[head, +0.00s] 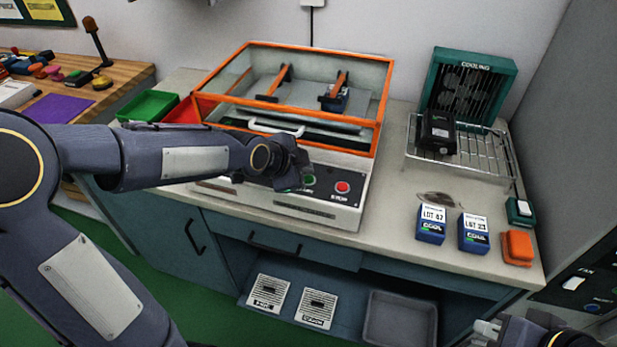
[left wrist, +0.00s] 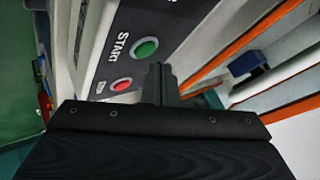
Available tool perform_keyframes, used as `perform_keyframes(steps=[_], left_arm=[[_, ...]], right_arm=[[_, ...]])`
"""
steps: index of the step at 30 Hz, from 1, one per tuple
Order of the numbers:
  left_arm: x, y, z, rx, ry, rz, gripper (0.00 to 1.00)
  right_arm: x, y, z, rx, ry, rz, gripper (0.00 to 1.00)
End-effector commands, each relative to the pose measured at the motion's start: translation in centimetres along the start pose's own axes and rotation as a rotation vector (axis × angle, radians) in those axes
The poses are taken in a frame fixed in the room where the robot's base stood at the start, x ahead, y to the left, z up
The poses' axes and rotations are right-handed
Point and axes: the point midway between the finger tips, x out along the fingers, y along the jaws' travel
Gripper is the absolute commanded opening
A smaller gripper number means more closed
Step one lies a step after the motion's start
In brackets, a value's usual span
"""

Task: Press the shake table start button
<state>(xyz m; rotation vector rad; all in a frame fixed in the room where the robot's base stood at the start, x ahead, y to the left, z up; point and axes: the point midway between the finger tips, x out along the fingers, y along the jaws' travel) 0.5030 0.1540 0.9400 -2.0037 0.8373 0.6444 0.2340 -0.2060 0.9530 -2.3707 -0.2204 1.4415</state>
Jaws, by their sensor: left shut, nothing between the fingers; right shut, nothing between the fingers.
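The shake table (head: 345,212) has a pale front panel and an orange-framed clear cover. Its green start button (head: 309,181) sits left of the red stop button (head: 342,187). In the left wrist view the green button (left wrist: 145,48) lies beside the word START, with a red button (left wrist: 121,84) below it. My left gripper (head: 300,178) is shut and empty, hanging over the panel close to the green button. Its fingertips (left wrist: 158,68) appear just below and right of that button; I cannot tell whether they touch the panel. My right gripper (head: 487,328) is shut at the bottom right, partly cut off.
A wire rack (head: 480,163) with a black device (head: 437,133) stands right, before a green cooling unit (head: 470,85). Two blue boxes (head: 431,225) (head: 474,233) and an orange block (head: 517,246) sit near the bench's front right. A green tray (head: 148,106) stands left.

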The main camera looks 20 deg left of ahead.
Motion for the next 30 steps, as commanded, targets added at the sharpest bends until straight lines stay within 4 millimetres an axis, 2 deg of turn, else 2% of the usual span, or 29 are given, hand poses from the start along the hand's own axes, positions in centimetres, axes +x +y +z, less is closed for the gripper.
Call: perform_keyframes(steps=[21, 30], left_arm=[[0.01, 0.01, 0.01, 0.0, 0.0, 0.0, 0.0], [0.63, 0.45, 0.47, -0.001, 0.0, 0.0, 0.0]], right_arm=[[0.01, 0.01, 0.01, 0.0, 0.0, 0.0, 0.0], [0.85, 0.39, 0.43, 0.0, 0.0, 0.0, 0.0]])
